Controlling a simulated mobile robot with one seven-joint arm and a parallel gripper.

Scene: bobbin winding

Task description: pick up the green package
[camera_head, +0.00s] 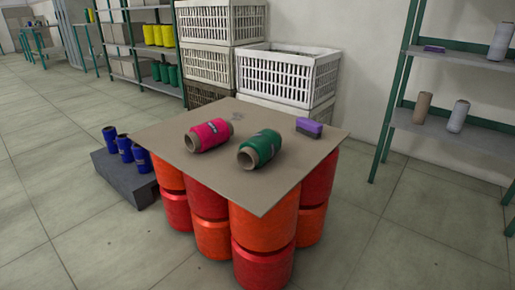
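The green package (261,149) is a green wound bobbin with a pale core. It lies on its side on a flat tan board (200,170), near the board's middle right. Its open core end faces the lower left. My gripper is not in view.
Red and orange drums (262,228) hold up the board. White crates (288,75) stand behind, and a shelf (455,135) stands right. Floor in front is clear.

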